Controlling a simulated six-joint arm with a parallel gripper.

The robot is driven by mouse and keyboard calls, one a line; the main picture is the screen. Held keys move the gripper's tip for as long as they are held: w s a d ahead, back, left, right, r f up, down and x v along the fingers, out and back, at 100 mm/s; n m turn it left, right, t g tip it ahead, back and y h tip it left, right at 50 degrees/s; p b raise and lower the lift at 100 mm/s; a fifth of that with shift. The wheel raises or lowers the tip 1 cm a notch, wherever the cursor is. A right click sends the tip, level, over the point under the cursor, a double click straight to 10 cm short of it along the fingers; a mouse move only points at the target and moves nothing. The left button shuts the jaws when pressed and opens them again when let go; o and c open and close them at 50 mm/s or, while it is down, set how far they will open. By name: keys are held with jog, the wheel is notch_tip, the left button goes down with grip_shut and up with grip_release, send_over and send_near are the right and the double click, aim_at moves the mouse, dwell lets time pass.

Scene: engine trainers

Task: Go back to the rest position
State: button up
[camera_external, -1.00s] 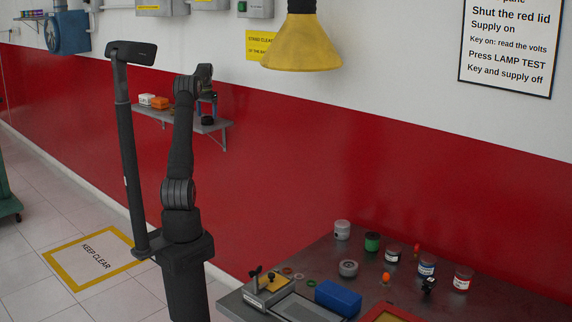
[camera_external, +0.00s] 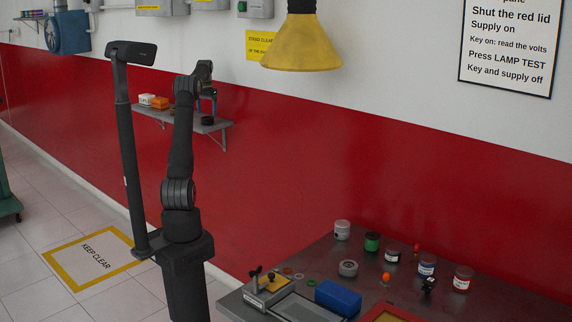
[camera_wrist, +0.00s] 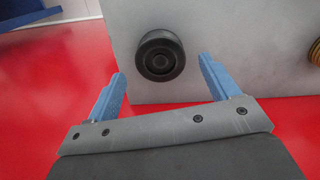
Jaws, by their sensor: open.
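My gripper (camera_wrist: 163,72) is open and empty in the wrist view, its two blue fingers spread apart. Past its fingertips, a black round knob-like thing (camera_wrist: 160,58) sits on a grey surface (camera_wrist: 225,25). A small black round thing (camera_external: 207,121) lies on the shelf just under the fingers. The fingertips are small there, and the gap to the shelf is hard to judge.
A yellow lamp shade (camera_external: 301,45) hangs at the right. The workbench (camera_external: 320,262) holds several jars and a blue box (camera_external: 338,298). A dark post with a camera-like head (camera_external: 131,53) stands beside my arm.

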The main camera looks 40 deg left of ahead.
aim_at(215, 122)
notch_tip(215, 122, up, 9)
notch_tip(215, 122, down, 13)
jog(key=shift+r, duration=0.1)
jog(key=r, duration=0.5)
jog(key=shift+w+d, duration=0.15)
jog(key=shift+d, duration=0.1)
jog(key=w+d+r, duration=0.2)
jog(key=d+r, duration=0.4)
jog(key=d, duration=0.6)
jog(key=d+f, duration=0.8)
jog(key=f, duration=0.4)
jog(key=d+f+m, duration=0.1)
jog(key=d+f, duration=0.8)
jog(key=f, duration=0.3)
jog(key=d+f, duration=0.9)
jog(key=f, duration=0.3)
jog(key=shift+w+f+m, duration=0.15)
jog(key=shift+w+m, duration=0.15)
jog(key=shift+w, duration=0.1)
